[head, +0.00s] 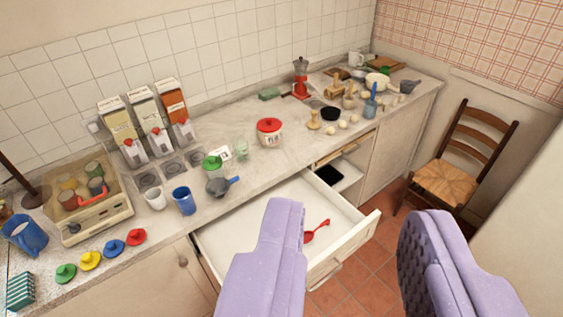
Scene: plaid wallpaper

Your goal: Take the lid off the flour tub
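A white tub (268,139) with a red lid (270,125) stands on the counter, left of the picture's middle. The lid sits on top of it. Dark lettering on its front is too small to read surely, so I cannot confirm that it is the flour tub. My gripper (352,212) shows as two lavender fingers, wide apart with nothing between them. It is in the foreground, apart from the tub, which stands beyond it and to the left. The finger pads are partly hidden.
An open drawer (225,238) with a red scoop (316,230) juts out below the counter (245,180). A chair (458,170) stands at the right.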

